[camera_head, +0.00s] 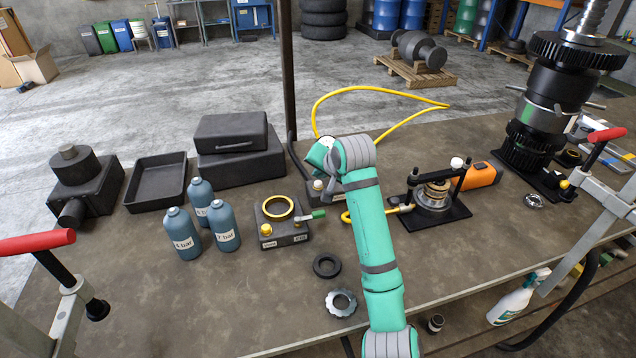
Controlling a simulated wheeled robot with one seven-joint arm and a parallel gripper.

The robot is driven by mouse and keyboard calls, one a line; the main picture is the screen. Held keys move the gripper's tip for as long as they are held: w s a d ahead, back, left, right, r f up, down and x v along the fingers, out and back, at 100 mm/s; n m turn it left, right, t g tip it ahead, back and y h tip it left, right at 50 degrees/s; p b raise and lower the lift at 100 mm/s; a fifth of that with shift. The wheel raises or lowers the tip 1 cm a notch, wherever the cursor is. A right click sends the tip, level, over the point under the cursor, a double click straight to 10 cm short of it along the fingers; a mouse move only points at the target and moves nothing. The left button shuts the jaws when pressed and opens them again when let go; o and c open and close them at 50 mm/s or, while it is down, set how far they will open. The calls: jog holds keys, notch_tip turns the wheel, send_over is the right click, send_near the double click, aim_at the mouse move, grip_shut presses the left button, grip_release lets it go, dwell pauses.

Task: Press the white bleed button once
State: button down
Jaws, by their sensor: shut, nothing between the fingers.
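My arm reaches up from the bottom of the head view and bends over at the wrist. My gripper (326,172) is shut and empty at the end of the wrist, small and mostly hidden by the arm. It is close over a dark box (311,198) with a small pale button-like top (317,185). I cannot tell whether the fingertips touch it. A white round knob (457,162) also stands on the black clamp fixture (452,212) to the right, apart from my gripper. I cannot tell for sure which one is the bleed button.
A yellow hose (380,89) loops behind my arm. Blue bottles (184,238), a block with a yellow ring (286,233), a black ring (326,265) and a metal ring (341,302) stand left of my arm. An orange tool (480,175) lies right.

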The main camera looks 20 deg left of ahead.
jog(key=shift+f, duration=0.2)
jog(key=shift+f, duration=0.2)
jog(key=shift+w+f, duration=0.15)
jog(key=shift+f, duration=0.45)
dwell(0.9)
jog(key=shift+r, duration=0.35)
jog(key=shift+d+r, duration=0.1)
jog(key=shift+r, duration=0.5)
jog(key=shift+s, duration=0.2)
jog(key=shift+r, duration=0.2)
